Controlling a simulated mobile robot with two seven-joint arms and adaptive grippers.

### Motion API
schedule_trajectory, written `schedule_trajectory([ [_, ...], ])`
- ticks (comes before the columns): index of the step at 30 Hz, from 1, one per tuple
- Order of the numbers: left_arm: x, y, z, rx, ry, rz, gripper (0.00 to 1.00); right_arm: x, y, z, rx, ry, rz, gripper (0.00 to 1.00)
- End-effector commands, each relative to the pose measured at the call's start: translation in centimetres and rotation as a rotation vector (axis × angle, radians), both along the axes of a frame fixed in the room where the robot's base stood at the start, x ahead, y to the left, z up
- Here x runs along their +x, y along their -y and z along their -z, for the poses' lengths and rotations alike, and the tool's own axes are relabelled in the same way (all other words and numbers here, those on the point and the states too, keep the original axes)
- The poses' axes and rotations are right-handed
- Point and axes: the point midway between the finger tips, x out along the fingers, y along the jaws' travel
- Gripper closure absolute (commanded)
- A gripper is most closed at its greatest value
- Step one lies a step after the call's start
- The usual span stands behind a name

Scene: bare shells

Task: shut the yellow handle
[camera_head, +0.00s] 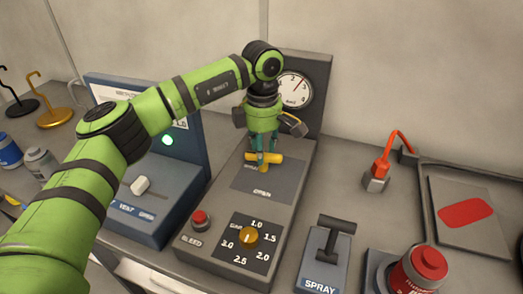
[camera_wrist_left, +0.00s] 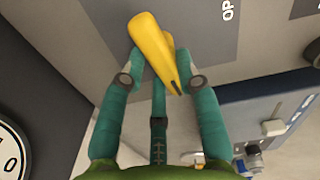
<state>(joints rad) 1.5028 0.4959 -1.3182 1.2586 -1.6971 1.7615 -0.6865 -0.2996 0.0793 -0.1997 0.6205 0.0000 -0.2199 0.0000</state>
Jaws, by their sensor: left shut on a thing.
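The yellow handle (camera_head: 264,158) is a bar on the sloped top of a grey panel box, on a darker grey plate (camera_head: 262,182) with lettering. My left gripper (camera_head: 264,160) comes down on it from above. In the left wrist view the yellow handle (camera_wrist_left: 153,50) lies between the teal fingers of the left gripper (camera_wrist_left: 158,82), which are shut on it. The lettering beside it is partly cut off and begins with "OP". My right gripper is in neither view.
The grey box also carries a round gauge (camera_head: 294,90), a red bleed button (camera_head: 200,218) and an orange dial (camera_head: 249,236). A blue box with a white lever (camera_head: 140,186) stands to the left. To the right are a spray lever (camera_head: 330,238) and a red-capped can (camera_head: 420,270).

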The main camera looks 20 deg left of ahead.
Motion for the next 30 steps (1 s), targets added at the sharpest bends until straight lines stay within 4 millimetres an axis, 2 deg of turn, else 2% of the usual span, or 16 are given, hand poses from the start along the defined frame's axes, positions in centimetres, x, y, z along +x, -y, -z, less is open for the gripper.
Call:
schedule_trajectory([
  [12,0.13,0.11,-0.08,-0.001,0.002,0.173,1.0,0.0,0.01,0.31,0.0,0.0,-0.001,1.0],
  [28,0.13,0.14,-0.11,-0.001,0.003,0.194,1.0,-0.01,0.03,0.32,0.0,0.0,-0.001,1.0],
  [29,0.14,0.14,-0.1,-0.001,0.003,0.194,0.55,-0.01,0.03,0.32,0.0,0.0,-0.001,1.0],
  [30,0.13,0.14,-0.1,-0.001,0.003,0.194,0.43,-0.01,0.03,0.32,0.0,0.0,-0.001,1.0],
])
